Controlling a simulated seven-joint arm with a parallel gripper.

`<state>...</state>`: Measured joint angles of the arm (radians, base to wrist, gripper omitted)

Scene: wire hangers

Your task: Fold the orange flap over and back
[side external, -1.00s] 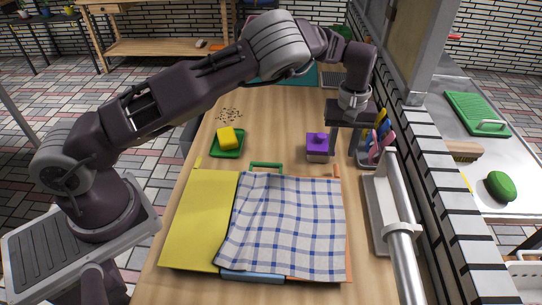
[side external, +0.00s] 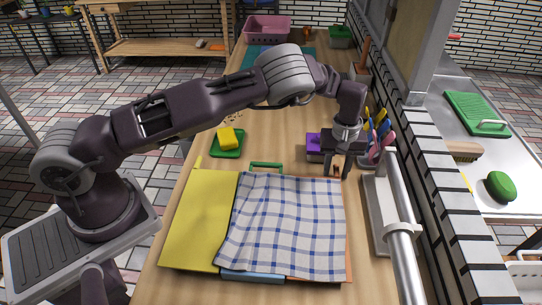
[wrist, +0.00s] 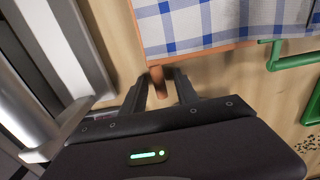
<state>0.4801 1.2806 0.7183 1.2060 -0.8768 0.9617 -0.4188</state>
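The orange flap lies flat under a blue-and-white checked cloth (side external: 290,225). Its thin orange edge (side external: 349,265) shows at the right, and it also shows in the wrist view (wrist: 200,51). An orange tab (wrist: 158,80) sticks out from the flap's far edge. My gripper (side external: 337,172) is low at the far right corner of the cloth. In the wrist view its fingers (wrist: 160,88) are apart, with the tab between their tips. I see gaps beside the tab. The yellow flap (side external: 197,225) lies flat and bare at left.
A green handle (side external: 266,166) is at the board's far edge and a blue one (side external: 252,277) at the near edge. A purple-topped container (side external: 314,143) stands close left of my gripper. Colourful utensils (side external: 380,140) and a metal rail (side external: 400,225) are close at right.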

